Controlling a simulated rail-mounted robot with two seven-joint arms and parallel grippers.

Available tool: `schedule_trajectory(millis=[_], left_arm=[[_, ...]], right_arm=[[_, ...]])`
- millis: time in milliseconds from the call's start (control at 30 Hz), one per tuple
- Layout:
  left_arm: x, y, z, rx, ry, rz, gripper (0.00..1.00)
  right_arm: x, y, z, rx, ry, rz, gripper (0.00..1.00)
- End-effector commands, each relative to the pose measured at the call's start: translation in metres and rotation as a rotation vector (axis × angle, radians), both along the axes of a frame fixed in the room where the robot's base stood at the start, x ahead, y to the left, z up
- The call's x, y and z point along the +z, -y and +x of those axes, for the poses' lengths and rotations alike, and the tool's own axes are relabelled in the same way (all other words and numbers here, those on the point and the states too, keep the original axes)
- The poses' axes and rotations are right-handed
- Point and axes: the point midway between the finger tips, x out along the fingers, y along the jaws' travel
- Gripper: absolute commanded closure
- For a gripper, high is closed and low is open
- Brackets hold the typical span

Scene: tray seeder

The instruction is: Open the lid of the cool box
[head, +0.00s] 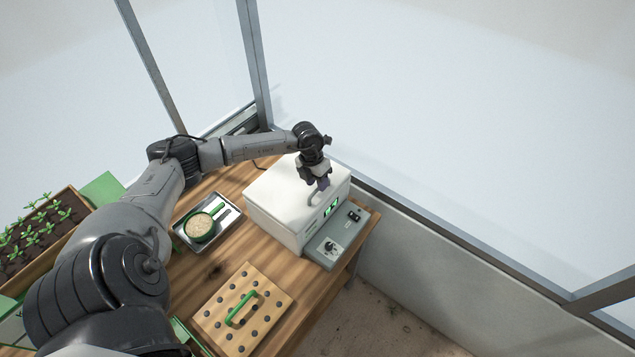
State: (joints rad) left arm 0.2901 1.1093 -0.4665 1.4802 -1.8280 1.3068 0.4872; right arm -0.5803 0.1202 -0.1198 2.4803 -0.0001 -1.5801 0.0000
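A white box with a flat white lid, which looks like the cool box (272,205), stands at the far right end of the wooden table. Its lid looks shut. A grey panel with a green lit display and knobs is on its front side. My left gripper (315,197) points down at the lid near the front edge, by a small pale handle. The gripper is small here, so I cannot tell whether its fingers are shut on the handle or apart. My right gripper is not in view.
A metal tray (232,218) holds a green-handled scoop of pale grains (201,226). A wooden dibber board with a green handle (205,319) lies at the table's front. A planter of seedlings (72,200) is at left. A low wall and window frame (430,213) run close behind the box.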

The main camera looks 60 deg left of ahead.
Motion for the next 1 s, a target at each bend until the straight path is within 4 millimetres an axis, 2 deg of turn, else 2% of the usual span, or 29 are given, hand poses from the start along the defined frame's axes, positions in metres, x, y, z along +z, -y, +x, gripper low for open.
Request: schedule_trajectory(millis=[200,533,900,1000], left_arm=[[-0.0118,0.0025,0.0007,0.000,0.000,0.000,0.62],[-0.0135,0.0026,0.0008,-0.001,0.000,0.000,0.62],[-0.0132,0.0026,0.0008,-0.001,0.000,0.000,0.97],[-0.0131,0.0026,0.0008,-0.001,0.000,0.000,1.00]], right_arm=[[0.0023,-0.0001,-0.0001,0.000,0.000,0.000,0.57],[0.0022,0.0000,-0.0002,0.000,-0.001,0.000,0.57],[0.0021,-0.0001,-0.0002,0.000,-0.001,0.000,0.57],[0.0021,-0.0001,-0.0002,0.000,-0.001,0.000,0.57]])
